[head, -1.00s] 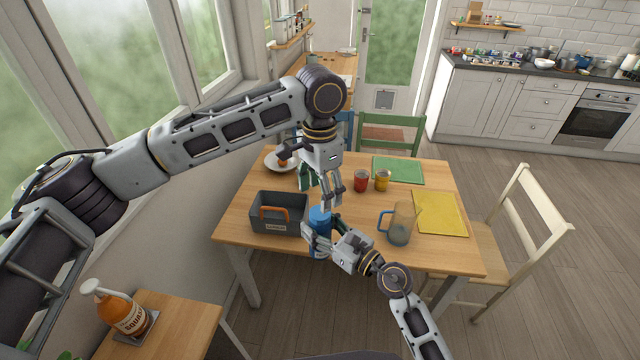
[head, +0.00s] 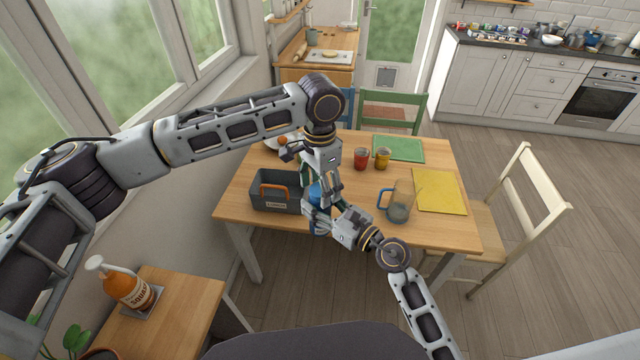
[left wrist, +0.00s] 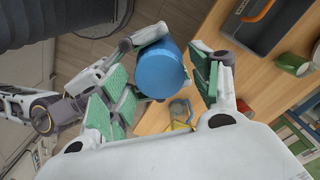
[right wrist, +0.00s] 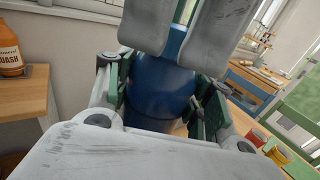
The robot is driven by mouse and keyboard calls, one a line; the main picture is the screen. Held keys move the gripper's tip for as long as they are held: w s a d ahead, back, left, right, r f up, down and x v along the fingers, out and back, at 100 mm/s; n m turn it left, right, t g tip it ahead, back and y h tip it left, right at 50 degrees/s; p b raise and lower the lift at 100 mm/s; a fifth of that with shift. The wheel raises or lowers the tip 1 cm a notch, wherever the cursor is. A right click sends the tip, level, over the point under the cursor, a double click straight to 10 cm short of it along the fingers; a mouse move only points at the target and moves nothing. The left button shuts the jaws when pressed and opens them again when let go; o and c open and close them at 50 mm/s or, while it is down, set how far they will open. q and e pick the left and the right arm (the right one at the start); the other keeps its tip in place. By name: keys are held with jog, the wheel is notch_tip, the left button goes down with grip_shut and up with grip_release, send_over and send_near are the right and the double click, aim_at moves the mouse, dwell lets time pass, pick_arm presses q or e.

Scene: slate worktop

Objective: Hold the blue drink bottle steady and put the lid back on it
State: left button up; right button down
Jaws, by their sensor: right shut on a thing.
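The blue drink bottle (head: 316,194) stands upright near the table's front edge; its lower body also shows in the right wrist view (right wrist: 162,88). My right gripper (head: 318,214) is shut around the bottle's side. My left gripper (head: 318,180) points down over the bottle top. In the left wrist view its fingers (left wrist: 162,95) stand apart, on either side of a smooth, round blue top (left wrist: 160,68), and appear open. This looks like the lid on the bottle, but I cannot tell how it is seated. The fingers hide part of the bottle top.
A grey caddy with an orange handle (head: 276,206) stands just left of the bottle. A jug with a blue handle (head: 399,208) stands to the right. Red (head: 361,158) and yellow (head: 382,158) jars stand behind. Green (head: 398,148) and yellow (head: 438,192) mats lie right.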

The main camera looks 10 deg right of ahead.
pick_arm(q)
jog(key=c, duration=1)
jog(key=o, duration=1.2)
jog(key=shift+r, duration=0.15)
notch_tip(320, 180, up, 12)
jog(key=shift+w+f, duration=0.1)
jog(key=shift+f, duration=0.2)
